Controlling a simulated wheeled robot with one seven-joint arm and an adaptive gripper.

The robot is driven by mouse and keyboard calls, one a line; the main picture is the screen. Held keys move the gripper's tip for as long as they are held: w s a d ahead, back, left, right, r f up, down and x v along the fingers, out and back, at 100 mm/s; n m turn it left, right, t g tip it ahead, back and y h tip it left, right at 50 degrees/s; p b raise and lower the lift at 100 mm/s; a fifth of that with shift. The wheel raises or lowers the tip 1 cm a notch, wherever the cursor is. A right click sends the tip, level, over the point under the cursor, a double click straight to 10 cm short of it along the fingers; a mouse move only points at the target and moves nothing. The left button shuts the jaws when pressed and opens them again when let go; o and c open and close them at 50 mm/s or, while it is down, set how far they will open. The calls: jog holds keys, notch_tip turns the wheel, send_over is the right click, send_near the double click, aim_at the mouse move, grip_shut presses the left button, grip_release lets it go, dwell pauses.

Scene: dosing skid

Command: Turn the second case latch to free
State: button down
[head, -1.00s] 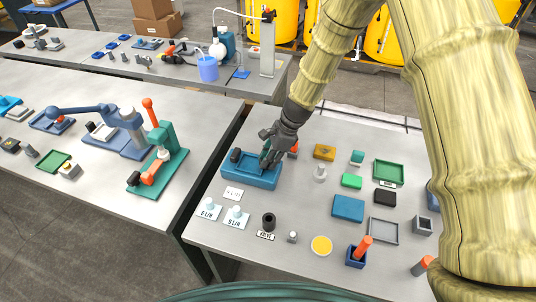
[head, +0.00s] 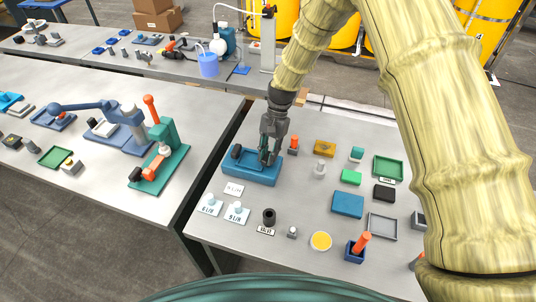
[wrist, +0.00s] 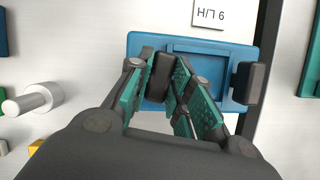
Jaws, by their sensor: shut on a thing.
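The blue case (head: 250,172) lies near the left edge of the right-hand table, with a shallow recess in its top. One black latch (wrist: 249,82) stands free at one end of the case; in the head view it is the dark block (head: 236,152) at the left. My gripper (head: 268,156) points down over the case's right end. In the wrist view its green-padded fingers (wrist: 162,78) are closed around the second black latch (wrist: 160,74), one on each side. In the head view the fingers largely hide this latch.
Close right of my gripper stand an orange-topped post (head: 294,142) and a pale knob (head: 320,168). White label cards (head: 234,189) lie in front of the case. A green tray (head: 388,166) and a blue block (head: 348,204) lie farther right. A gap separates the two tables.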

jog(key=shift+w+r+n+h, duration=0.1)
jog(key=shift+n+h, duration=0.3)
jog(key=shift+n, duration=0.7)
jog(key=c, duration=1.3)
grip_release()
jog(key=v, duration=1.2)
jog(key=shift+w, duration=0.15)
